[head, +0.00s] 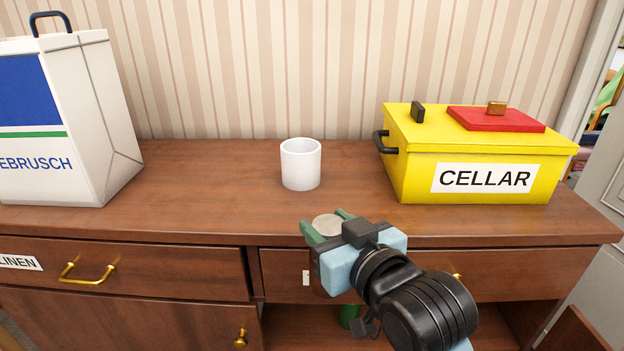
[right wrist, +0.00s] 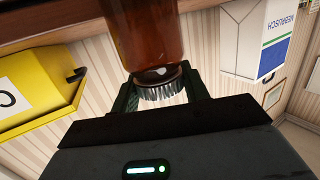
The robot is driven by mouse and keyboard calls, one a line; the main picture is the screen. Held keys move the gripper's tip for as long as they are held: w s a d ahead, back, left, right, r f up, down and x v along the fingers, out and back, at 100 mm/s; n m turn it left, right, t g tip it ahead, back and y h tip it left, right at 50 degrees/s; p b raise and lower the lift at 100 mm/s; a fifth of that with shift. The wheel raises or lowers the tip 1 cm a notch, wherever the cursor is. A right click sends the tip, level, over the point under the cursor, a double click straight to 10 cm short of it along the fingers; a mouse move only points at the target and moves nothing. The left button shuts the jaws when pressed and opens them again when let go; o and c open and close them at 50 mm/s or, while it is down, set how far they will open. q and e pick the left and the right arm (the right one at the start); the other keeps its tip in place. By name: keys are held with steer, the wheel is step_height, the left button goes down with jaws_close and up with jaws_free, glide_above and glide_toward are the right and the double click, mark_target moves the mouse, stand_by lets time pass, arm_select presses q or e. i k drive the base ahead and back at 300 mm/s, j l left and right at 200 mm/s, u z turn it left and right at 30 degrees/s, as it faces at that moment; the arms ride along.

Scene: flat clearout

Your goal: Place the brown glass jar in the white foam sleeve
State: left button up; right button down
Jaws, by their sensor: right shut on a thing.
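The white foam sleeve (head: 300,170) stands upright on the wooden sideboard top, a little left of the picture's middle. Its inside is not clearly visible. My right gripper (head: 327,226) is in front of the sleeve and slightly to its right, near the sideboard's front edge. It is shut on the ribbed lid (right wrist: 160,88) of the brown glass jar (right wrist: 146,35). In the head view the lid shows as a pale disc between the green fingertips; the jar's body is mostly hidden there. The jar is apart from the sleeve. My left gripper is not in view.
A yellow box (head: 405,170) labelled CELLAR with a red lid panel stands at the right. A white and blue bag (head: 105,120) stands at the left. The sideboard top (head: 210,180) is clear around the sleeve. Drawers with brass handles (head: 88,272) are below its front edge.

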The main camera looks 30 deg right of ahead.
mark_target(302, 178)
steer(key=i+j+z, duration=0.1)
steer(key=z, duration=0.3)
steer(key=i+j+z, duration=0.1)
steer(key=z, duration=0.35)
